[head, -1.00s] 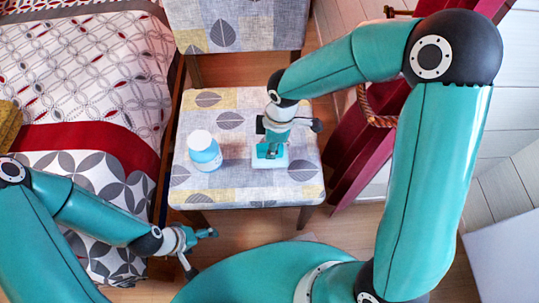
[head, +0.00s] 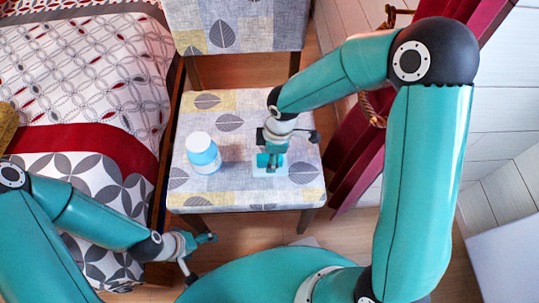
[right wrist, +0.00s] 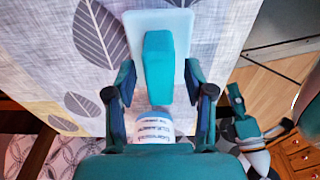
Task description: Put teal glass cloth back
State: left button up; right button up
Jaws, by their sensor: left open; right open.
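A teal block-shaped piece, apparently the folded glass cloth (right wrist: 159,66), lies over a pale plate (right wrist: 178,22) on the patterned chair seat. My right gripper (right wrist: 160,98) is open, its two fingers on either side of the cloth's near end with gaps showing. In the head view my right gripper (head: 272,158) points down at the seat and hides most of the cloth and plate. My left gripper (head: 201,256) is open and empty, low between the bed and the chair.
A white-capped blue bottle (head: 204,155) stands on the chair seat (head: 230,101), left of my right gripper; it also shows in the right wrist view (right wrist: 155,126). The bed (head: 85,80) is at the left.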

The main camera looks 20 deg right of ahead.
notch_tip(320, 180, up, 12)
jog(key=d+p, duration=0.1)
jog(key=p, duration=0.3)
jog(key=shift+s+d, duration=0.2)
dwell(0.4)
